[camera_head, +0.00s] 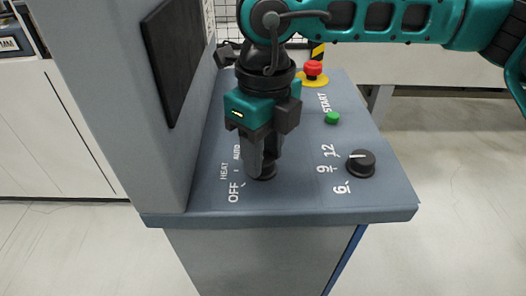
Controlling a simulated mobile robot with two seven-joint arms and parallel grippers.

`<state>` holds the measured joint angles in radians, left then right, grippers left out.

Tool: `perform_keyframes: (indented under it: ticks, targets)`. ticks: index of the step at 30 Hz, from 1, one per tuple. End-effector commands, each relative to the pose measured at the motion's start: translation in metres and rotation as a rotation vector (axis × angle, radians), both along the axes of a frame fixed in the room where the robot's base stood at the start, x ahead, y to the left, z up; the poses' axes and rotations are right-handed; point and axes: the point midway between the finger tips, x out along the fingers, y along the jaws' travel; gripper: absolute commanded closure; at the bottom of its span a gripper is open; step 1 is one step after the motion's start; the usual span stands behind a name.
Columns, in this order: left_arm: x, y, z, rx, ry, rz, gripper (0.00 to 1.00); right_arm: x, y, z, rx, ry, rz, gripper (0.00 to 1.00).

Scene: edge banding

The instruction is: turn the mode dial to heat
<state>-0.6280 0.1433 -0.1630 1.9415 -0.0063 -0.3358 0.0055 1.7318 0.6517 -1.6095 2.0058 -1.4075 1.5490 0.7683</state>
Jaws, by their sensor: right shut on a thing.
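The mode dial (263,174) is a dark round knob on the sloping grey control panel (300,205), with the labels OFF, HEAT and AUTO to its left. My right gripper (262,168) comes down from above with its fingers closed on this dial. The fingers cover most of the dial, so I cannot tell which label its pointer faces. The HEAT label (224,171) stands between OFF and AUTO. My left gripper is not in view.
A second black dial (361,163) marked 6, 9 and 12 sits to the right. A green START button (332,118) and a red emergency button (313,69) on yellow lie farther back. A tall grey housing with a dark screen (173,57) rises at left.

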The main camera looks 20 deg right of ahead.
Motion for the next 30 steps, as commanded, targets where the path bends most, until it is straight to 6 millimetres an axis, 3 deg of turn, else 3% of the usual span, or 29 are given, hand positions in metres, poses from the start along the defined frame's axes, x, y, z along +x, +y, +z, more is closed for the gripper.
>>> perform_keyframes:
  ticks: [9,21,30]
  targets:
    - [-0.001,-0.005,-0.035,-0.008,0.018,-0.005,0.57,0.0,0.0,-0.005,0.002,-0.002,-0.241,0.91]
    - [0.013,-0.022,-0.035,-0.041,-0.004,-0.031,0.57,0.0,0.0,-0.002,0.002,-0.001,-0.55,0.91]
    - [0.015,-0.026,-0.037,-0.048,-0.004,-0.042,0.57,0.0,0.0,0.0,0.001,-0.002,-0.677,0.91]
